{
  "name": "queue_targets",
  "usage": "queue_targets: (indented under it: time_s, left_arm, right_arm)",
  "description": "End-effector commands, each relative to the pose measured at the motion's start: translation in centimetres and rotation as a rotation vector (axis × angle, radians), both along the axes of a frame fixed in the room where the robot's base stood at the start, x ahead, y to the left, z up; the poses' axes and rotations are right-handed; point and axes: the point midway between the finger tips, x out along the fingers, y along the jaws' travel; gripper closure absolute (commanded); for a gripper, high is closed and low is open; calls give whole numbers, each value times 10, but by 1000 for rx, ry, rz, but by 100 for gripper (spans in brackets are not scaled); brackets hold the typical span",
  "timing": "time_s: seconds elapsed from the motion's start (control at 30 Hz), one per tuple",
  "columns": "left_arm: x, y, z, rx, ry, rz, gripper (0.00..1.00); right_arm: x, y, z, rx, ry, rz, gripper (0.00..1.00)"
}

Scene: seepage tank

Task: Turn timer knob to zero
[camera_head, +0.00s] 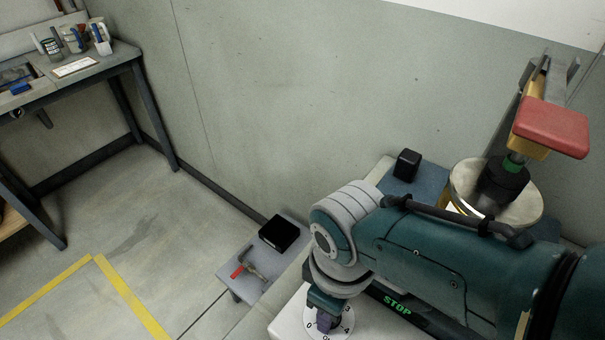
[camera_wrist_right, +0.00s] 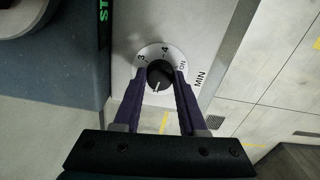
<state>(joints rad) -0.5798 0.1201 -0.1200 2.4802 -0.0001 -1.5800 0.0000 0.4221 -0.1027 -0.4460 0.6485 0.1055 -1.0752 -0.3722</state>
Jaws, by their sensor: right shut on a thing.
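The timer knob (camera_wrist_right: 160,76) is round and black, on a white dial plate (camera_wrist_right: 150,50) with dark marks. The wrist view shows 3, 4, ON and MIN near it. The knob's white pointer line faces down in that view, between my fingers. My right gripper (camera_wrist_right: 162,84) is shut on the knob, one purple finger on each side. In the head view my right gripper (camera_head: 325,320) comes down over the dial (camera_head: 346,320), where 0, 3 and 4 show, and hides the knob. My left gripper is not in view.
A green STOP label (camera_head: 397,304) is beside the dial under my arm. A metal pot (camera_head: 466,184) and a red-topped device (camera_head: 550,127) stand at the right. A hammer (camera_head: 249,268) and black box (camera_head: 279,234) lie on a low stand. The floor at left is clear.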

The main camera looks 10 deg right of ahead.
Motion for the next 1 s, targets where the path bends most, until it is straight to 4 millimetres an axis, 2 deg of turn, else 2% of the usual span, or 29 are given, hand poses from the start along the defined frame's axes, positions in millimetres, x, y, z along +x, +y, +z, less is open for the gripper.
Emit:
queue_targets:
  time_s: [0.4,0.87,0.9,1.0]
  left_arm:
    - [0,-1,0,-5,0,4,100]
    - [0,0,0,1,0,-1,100]
    - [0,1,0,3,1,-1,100]
    - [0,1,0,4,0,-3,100]
  right_arm:
    - [0,-1,-1,-2,1,146,100]
    - [0,-1,-1,-2,1,156,100]
    - [0,-1,-1,-2,1,156,56]
    - [0,-1,-1,-2,1,156,44]
